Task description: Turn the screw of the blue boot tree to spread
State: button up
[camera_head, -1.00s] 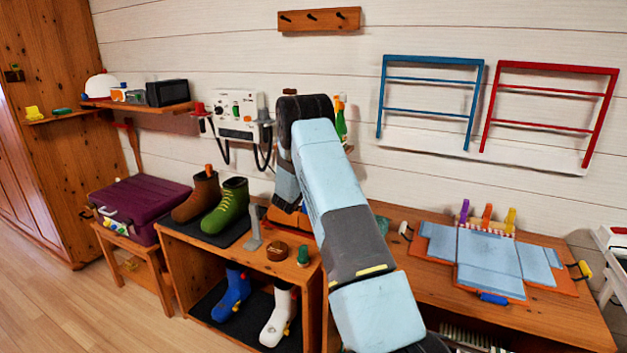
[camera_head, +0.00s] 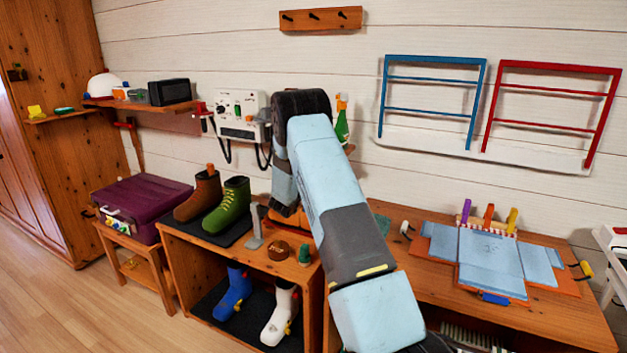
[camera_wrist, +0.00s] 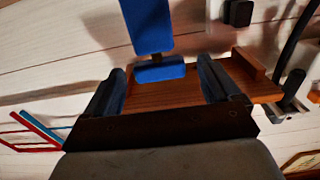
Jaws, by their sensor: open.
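In the wrist view, a blue block (camera_wrist: 160,73) sits between the two fingers of my gripper (camera_wrist: 160,69), with a longer blue piece (camera_wrist: 148,25) just beyond it. A narrow dark gap separates them. They look like the blue boot tree, but I cannot make out its screw. My gripper is open, one dark finger on each side of the blue block; I cannot tell whether either touches it. In the head view my arm hides the gripper and these blue parts. A blue boot (camera_head: 233,292) stands on the lower shelf there.
A brown boot (camera_head: 199,193) and a green boot (camera_head: 229,205) stand on the bench top, with a white boot (camera_head: 281,315) below. A wall unit (camera_head: 240,115) hangs behind. In the wrist view, a wooden board (camera_wrist: 180,95) lies behind the fingers. Right of my arm is a workbench (camera_head: 420,280).

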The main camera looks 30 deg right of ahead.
jog(key=v, duration=1)
jog(key=shift+s+a, duration=0.2)
jog(key=shift+a, duration=0.1)
jog(key=shift+r, duration=0.1)
